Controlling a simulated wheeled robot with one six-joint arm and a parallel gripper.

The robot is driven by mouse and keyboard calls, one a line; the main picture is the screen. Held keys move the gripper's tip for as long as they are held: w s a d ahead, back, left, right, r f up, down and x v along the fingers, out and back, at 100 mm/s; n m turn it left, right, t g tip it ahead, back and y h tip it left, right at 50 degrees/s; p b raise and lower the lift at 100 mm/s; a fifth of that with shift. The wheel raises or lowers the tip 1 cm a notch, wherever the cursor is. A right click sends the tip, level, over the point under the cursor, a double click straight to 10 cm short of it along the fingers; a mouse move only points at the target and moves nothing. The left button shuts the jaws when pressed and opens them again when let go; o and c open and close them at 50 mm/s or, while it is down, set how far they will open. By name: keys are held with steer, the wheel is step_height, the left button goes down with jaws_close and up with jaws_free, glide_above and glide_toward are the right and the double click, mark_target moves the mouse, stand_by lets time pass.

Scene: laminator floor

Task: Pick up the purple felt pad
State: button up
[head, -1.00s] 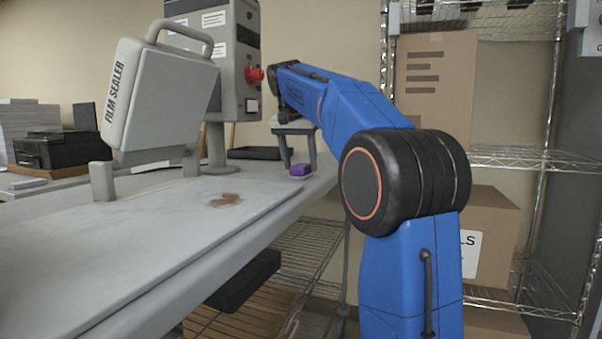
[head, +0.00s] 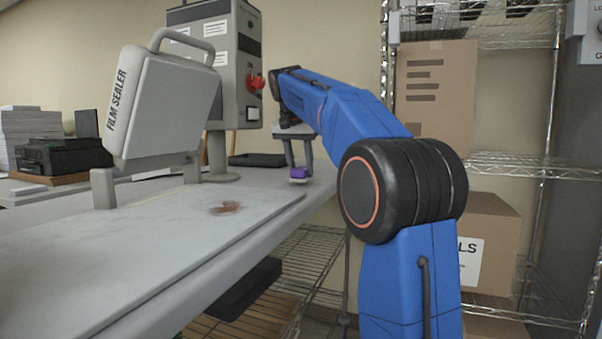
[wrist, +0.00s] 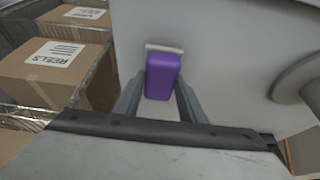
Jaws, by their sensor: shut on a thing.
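The purple felt pad (head: 299,173) is a small purple block with a pale underside. It is between the fingers of my gripper (head: 299,170), near the right edge of the grey worktop (head: 120,245). In the wrist view the purple pad (wrist: 162,76) sits between the two grey fingers of my gripper (wrist: 160,100), with a pale strip along its far end. My gripper is shut on the pad. Whether the pad is clear of the worktop is hard to tell.
A film sealer (head: 165,105) stands on the worktop, left of my gripper. A grey control box with a red knob (head: 256,82) rises behind it. A brown stain (head: 224,208) marks the worktop. A wire rack with cardboard boxes (head: 437,85) stands at the right.

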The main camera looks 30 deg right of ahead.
mark_target(300, 168)
step_height(300, 168, up, 8)
steer(key=shift+r, duration=0.25)
steer(key=o, duration=0.5)
steer(key=shift+c, duration=0.2)
steer(key=c, duration=0.3)
steer(key=shift+c, duration=0.2)
steer(key=shift+a, duration=0.1)
